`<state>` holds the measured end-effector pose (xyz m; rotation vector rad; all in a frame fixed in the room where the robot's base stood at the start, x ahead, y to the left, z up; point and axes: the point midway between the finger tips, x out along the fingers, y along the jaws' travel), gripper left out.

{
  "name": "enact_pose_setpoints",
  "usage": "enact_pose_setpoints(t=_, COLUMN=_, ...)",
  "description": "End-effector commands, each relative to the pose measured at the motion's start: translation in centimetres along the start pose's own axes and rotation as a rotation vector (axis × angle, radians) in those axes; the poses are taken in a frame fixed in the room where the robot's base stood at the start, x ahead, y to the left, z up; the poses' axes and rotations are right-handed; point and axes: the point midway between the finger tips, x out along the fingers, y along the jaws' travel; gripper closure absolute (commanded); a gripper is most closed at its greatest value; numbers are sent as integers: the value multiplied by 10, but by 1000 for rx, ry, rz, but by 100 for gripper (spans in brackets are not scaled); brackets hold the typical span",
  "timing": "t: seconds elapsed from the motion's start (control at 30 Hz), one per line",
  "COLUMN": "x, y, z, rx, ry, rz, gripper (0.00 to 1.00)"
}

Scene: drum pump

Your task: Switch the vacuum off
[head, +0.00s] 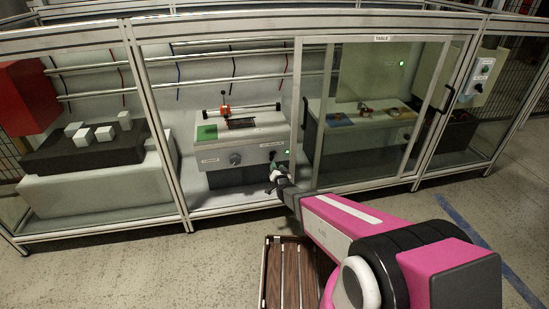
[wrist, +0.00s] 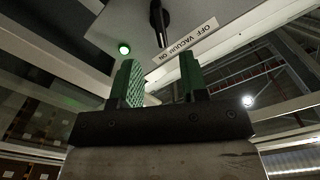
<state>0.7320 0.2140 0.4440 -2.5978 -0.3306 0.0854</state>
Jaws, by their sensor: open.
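The vacuum switch is a black lever knob (wrist: 158,20) on the grey panel in the wrist view. Its grip runs nearly upright in the picture. A white label (wrist: 185,40) beside it carries OFF, VACUUM and ON. A green lamp (wrist: 124,49) glows left of the knob; it also shows in the head view (head: 287,152). My gripper (wrist: 158,75) is open, its two green fingers apart and empty, below the knob and not around it. In the head view my gripper (head: 274,174) is at the front of the pump bench (head: 240,142), near its right side.
A dark block with white cubes (head: 82,146) is in the left bay. A slatted wooden surface (head: 290,275) lies below.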

Motion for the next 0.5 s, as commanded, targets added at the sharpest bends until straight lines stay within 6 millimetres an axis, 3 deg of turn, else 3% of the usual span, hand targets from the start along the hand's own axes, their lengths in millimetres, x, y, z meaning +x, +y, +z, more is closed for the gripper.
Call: enact_pose_setpoints(t=0.5, x=85, y=1, z=2, rx=-2, ry=-1, rz=1, gripper=60)
